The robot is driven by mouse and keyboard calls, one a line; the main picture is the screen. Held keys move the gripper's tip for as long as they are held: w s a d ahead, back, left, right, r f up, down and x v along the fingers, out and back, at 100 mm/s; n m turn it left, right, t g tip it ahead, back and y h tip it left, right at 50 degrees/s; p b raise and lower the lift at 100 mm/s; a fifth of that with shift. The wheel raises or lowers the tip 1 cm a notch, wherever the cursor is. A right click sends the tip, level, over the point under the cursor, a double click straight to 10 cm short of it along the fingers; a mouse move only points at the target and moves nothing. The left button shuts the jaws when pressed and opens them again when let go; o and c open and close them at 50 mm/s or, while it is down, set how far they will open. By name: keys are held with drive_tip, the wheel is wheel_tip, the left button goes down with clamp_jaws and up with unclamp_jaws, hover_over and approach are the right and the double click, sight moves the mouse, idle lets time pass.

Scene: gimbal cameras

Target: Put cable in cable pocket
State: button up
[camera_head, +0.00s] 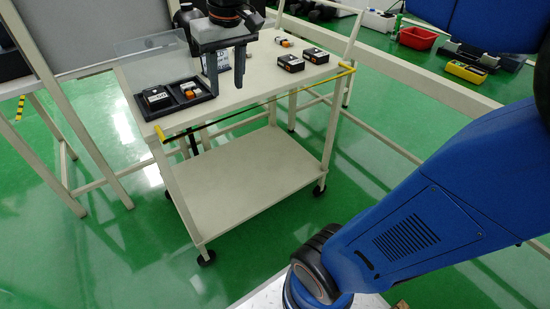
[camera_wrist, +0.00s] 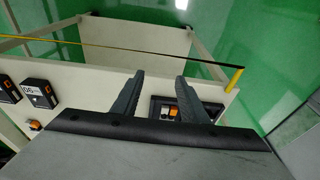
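No cable is plain to me. A small orange-and-white piece (camera_head: 283,41) lies on the cart top near the back; it also shows at the left in the wrist view (camera_wrist: 35,125). A black tray (camera_head: 207,95) with compartments sits at the cart's left end. A black labelled box (camera_head: 157,99) is in its left compartment, and orange-and-white pieces (camera_head: 191,89) are in the right one. I cannot tell which compartment is the cable pocket. My gripper (camera_head: 226,86) is open and empty, pointing down above the cart beside the tray. Its fingers (camera_wrist: 160,80) are spread in the wrist view.
Two black boxes (camera_head: 290,63) (camera_head: 316,55) stand on the right part of the white cart top (camera_head: 255,82). A yellow-ended bar (camera_head: 345,68) runs along the cart's front edge. A clear panel (camera_head: 150,46) stands behind the tray. The lower shelf (camera_head: 240,175) is empty.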

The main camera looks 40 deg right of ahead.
drive_tip(key=s+d+f+t, duration=0.2)
drive_tip(key=s+f, duration=1.2)
drive_tip(key=s, duration=0.2)
drive_tip(key=shift+d+f, duration=0.25)
drive_tip(key=shift+f, duration=0.05)
drive_tip(key=shift+s, duration=0.1)
